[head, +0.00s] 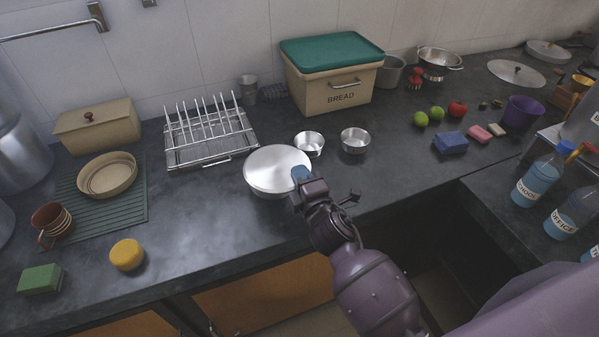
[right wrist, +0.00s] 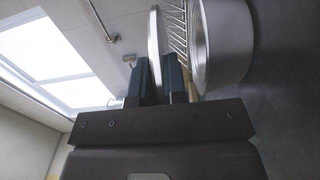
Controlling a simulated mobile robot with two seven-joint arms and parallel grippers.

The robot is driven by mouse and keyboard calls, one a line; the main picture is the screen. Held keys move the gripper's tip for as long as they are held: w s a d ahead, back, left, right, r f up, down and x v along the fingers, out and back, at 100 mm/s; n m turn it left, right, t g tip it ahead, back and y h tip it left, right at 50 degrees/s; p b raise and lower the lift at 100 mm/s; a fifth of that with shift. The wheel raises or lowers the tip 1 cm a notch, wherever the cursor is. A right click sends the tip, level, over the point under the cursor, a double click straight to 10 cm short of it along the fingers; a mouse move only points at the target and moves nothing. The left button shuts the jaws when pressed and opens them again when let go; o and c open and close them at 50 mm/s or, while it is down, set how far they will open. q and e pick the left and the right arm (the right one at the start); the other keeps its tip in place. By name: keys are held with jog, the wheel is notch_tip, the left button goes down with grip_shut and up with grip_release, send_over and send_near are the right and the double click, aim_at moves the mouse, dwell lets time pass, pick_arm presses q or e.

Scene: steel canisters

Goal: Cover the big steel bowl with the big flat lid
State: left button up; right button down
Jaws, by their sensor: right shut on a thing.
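The big flat lid (head: 277,165) is a pale, shiny disc near the middle of the counter in the head view. My right gripper (head: 301,175) is shut on its right edge. In the right wrist view the lid (right wrist: 153,42) shows edge-on between my fingers (right wrist: 162,80). The big steel bowl (head: 268,193) is mostly hidden beneath the lid in the head view. In the right wrist view the bowl (right wrist: 226,42) stands apart from the lid, with a gap between its rim and the lid. My left gripper is not in view.
Two small steel bowls (head: 309,144) (head: 355,141) stand close behind and right of the lid. A wire rack (head: 210,135) is behind left, and a bread bin (head: 333,85) behind. Another lid with a knob (head: 516,72) lies far right.

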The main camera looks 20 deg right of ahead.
jog(key=shift+f+b, duration=0.8)
jog(key=shift+f, duration=0.5)
jog(key=shift+f+b, duration=0.45)
jog(key=shift+f, duration=0.15)
jog(key=c, duration=1.1)
grip_release()
jog(key=s, duration=1)
jog(key=shift+s+d, duration=0.15)
jog(key=shift+s, duration=0.25)
